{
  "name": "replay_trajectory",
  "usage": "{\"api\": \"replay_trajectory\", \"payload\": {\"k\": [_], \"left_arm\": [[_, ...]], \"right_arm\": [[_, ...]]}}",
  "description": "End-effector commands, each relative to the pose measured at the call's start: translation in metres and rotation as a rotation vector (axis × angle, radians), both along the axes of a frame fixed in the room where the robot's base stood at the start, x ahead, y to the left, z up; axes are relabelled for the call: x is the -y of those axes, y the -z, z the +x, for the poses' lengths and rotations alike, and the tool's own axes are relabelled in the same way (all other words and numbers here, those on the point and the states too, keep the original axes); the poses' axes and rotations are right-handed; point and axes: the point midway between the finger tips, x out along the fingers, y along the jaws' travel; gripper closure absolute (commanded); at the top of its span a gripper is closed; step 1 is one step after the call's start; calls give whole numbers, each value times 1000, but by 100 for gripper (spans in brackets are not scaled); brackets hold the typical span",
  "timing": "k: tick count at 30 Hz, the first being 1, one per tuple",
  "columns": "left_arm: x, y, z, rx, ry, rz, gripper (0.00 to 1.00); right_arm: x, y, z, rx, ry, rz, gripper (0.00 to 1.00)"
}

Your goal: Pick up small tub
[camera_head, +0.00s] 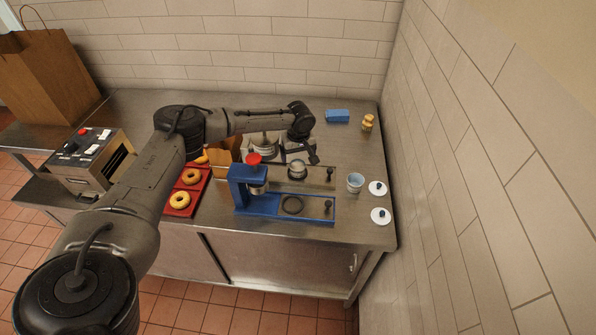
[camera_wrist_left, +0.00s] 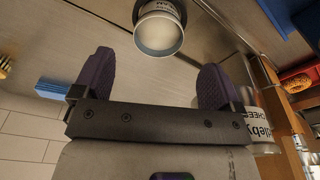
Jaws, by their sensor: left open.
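The small tub (camera_head: 297,170) is round and pale, and stands on the worktop just in front of my left gripper (camera_head: 299,153). In the left wrist view the small tub (camera_wrist_left: 158,30) is white with a grey round face and some lettering. It lies beyond the fingertips, roughly in line with the gap between them. My left gripper (camera_wrist_left: 156,68) is open, with two dark purple fingers wide apart and nothing between them. My right gripper is not in view.
A larger labelled tub (camera_wrist_left: 262,128) stands beside the gripper. A blue press (camera_head: 246,188) stands in front, with a red bagel tray (camera_head: 180,211) left of it. A cup (camera_head: 355,182) and two white lids (camera_head: 378,188) are right. A blue block (camera_head: 337,116) lies behind.

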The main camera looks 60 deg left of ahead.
Motion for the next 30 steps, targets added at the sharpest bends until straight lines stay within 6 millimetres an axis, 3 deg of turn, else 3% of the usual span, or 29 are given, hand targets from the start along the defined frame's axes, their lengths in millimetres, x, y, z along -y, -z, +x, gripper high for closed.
{"api": "replay_trajectory", "payload": {"k": [10,21,30], "left_arm": [[-2,22,1,1,2,0,9],[-5,64,3,1,2,0,9],[-6,68,3,1,2,1,9]], "right_arm": [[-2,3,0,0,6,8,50],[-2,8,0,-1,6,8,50],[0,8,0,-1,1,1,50]]}}
